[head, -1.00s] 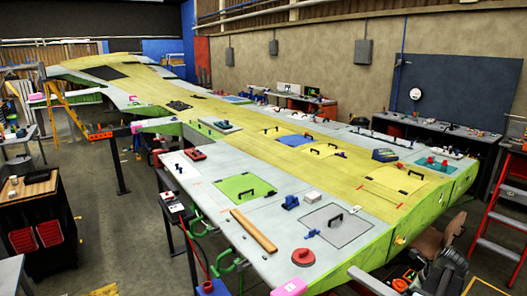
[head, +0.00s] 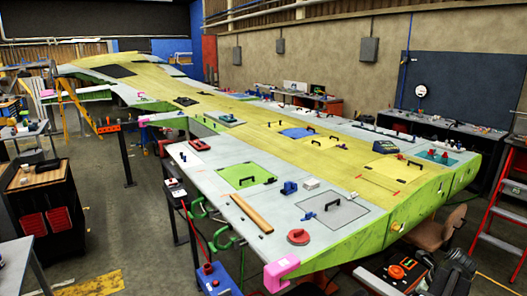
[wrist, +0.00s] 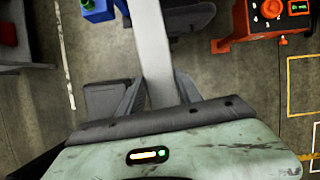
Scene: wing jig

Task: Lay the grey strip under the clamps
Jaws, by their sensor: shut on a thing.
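A long grey strip (wrist: 150,45) runs up the middle of the wrist view. My gripper (wrist: 158,95) is shut on its near end, with dark fingers on either side. The strip's far end is cut off by the top edge. In the head view I cannot clearly make out my gripper. Green clamps (head: 222,241) hang on the left edge of the wing panel (head: 240,205). A pink C-shaped clamp-like piece (head: 281,272) sits at its near corner, and a smaller pink piece (head: 145,121) is farther back. The strip is apart from the clamps.
A wooden bar (head: 252,213), a red disc (head: 298,237) and several handled panels lie on the wing. A black cart (head: 45,205) stands left, a red ladder (head: 505,210) right. A blue box (head: 218,280) is below the near edge. Floor shows beneath the strip.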

